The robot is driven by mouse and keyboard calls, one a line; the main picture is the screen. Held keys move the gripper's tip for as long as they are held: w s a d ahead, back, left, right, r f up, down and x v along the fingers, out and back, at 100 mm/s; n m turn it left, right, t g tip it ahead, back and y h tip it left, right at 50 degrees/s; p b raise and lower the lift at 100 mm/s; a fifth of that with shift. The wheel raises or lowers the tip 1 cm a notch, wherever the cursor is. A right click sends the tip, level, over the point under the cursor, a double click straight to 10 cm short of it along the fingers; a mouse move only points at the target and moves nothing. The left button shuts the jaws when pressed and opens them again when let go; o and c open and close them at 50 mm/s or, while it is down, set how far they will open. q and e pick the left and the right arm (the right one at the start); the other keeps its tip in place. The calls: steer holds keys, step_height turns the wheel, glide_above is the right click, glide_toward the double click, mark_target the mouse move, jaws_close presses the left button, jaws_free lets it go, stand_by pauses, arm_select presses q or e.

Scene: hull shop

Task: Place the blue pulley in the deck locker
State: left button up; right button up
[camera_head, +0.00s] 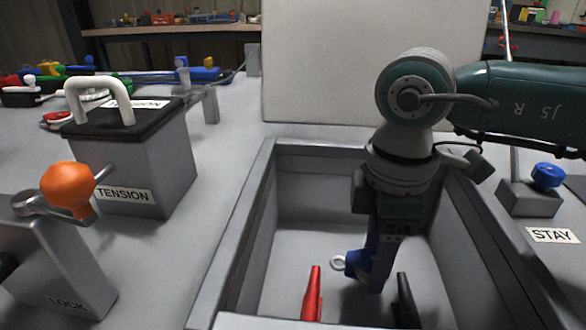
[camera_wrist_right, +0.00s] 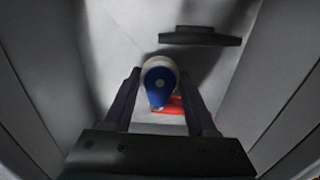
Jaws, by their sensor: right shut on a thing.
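The blue pulley (camera_head: 357,262), with a pale ring at one end, is between the fingers of my right gripper (camera_head: 372,272). The gripper is shut on it and points down inside the deck locker (camera_head: 232,258), an open grey box with its white lid raised behind. In the right wrist view the pulley (camera_wrist_right: 160,84) sits between the two fingertips (camera_wrist_right: 160,95), over the locker floor. I cannot tell whether the pulley touches the floor. My left gripper is not in view.
A red tool (camera_head: 313,292) and a black tool (camera_head: 406,300) are in the locker's near part. To the left stand the TENSION box (camera_head: 150,165) with a white handle and the LOCK box with an orange knob (camera_head: 68,188). A blue knob (camera_head: 547,176) is at right, by the STAY label.

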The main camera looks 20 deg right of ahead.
mark_target(366, 291)
step_height(366, 291, down, 4)
steer(key=shift+b, duration=0.75)
steer(key=shift+f, duration=0.1)
steer(key=o, duration=1.4)
